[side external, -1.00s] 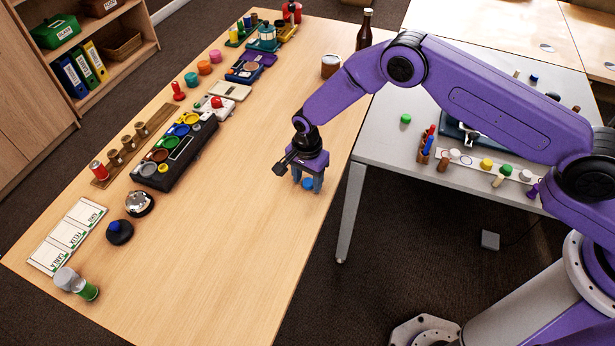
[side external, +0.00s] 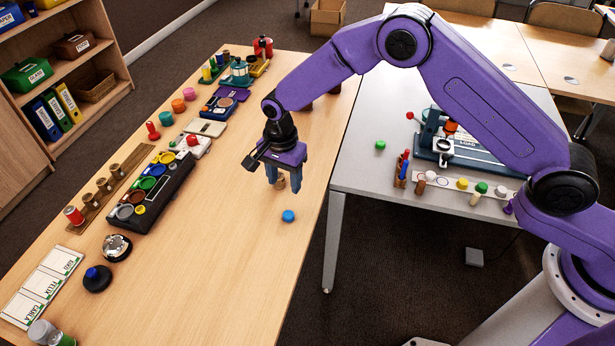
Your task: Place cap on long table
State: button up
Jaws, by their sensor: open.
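A small blue cap (side external: 288,216) lies on the wooden long table (side external: 215,260), near its right edge. My gripper (side external: 284,186) is above and slightly behind the cap, pointing down. Its two fingers are apart, with nothing held between them. The cap is clear of the fingers.
A row of colored trays and devices (side external: 155,190) runs along the table's left side. A silver bell (side external: 117,246) and a dark blue-knobbed object (side external: 96,278) stand nearer. A grey table (side external: 375,165) with a green cap (side external: 380,145) is at right. The table's middle is clear.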

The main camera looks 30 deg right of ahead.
jog(key=shift+r, duration=0.1)
jog(key=s+d+r+n, duration=0.4)
jog(key=s+r+n, duration=0.2)
jog(key=s+r, duration=0.15)
jog(key=s+d+r+n, duration=0.4)
jog(key=s+r+n, duration=0.2)
jog(key=s+r, duration=0.15)
jog(key=s+d+r+n, duration=0.1)
jog(key=s+d+n, duration=0.5)
jog(key=s+d, duration=0.2)
jog(key=s+d+r+n, duration=0.2)
jog(key=s+d+n, duration=0.3)
jog(key=s+d, duration=0.4)
jog(key=s, duration=0.3)
jog(key=shift+r+n+y, duration=0.25)
jog(key=shift+n+y, duration=0.05)
jog(key=shift+n, duration=0.1)
jog(key=shift+w, duration=0.1)
